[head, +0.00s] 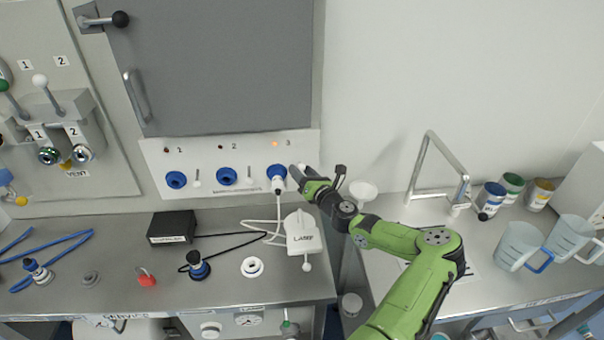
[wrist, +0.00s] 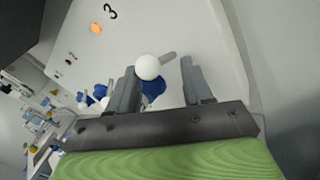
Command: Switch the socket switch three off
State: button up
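The white socket panel (head: 232,190) on the wall carries three blue sockets, numbered 1 to 3. By number 3 the indicator light (head: 275,144) glows orange; it also shows in the wrist view (wrist: 96,28). Socket three (head: 277,171) holds a white plug. The switch three lever has a white ball knob (wrist: 149,67), seen in the wrist view with its grey stem pointing up and right. My gripper (wrist: 159,68) is open, one finger on each side of the knob, which appears closer to the left finger. Contact cannot be told. In the head view my gripper (head: 298,173) covers most of the switch.
A white lamp box (head: 303,236) stands on the bench below, with a white cable to the plug. A black box (head: 171,227) and small fittings sit further left. A grey cabinet (head: 212,65) hangs above the panel. A sink tap (head: 440,170) and jugs are at right.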

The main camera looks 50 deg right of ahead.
jog(key=shift+a, duration=0.1)
jog(key=b+v, duration=0.1)
jog(key=v, duration=1.4)
jog(key=shift+s, duration=0.4)
jog(key=shift+f+b, duration=0.1)
jog(key=shift+b, duration=0.2)
jog(key=d+f+n+t+y+b, duration=0.1)
jog(key=d+f+n+y+b, duration=0.1)
jog(key=d+n+b, duration=0.5)
jog(key=w+a+r+n+y+b, duration=0.1)
jog(key=w+n+b, duration=0.1)
jog(key=w+n, duration=0.2)
jog(key=w+a+r+n+y+b, duration=0.1)
jog(key=w+n+b, duration=0.1)
jog(key=w, duration=0.4)
jog(key=w+a+r+n+y+b, duration=0.1)
jog(key=w+r+n+b, duration=0.1)
jog(key=w+n, duration=0.3)
jog(key=shift+w+n+y, duration=0.3)
jog(key=shift+w, duration=0.05)
jog(key=shift+c, duration=0.6)
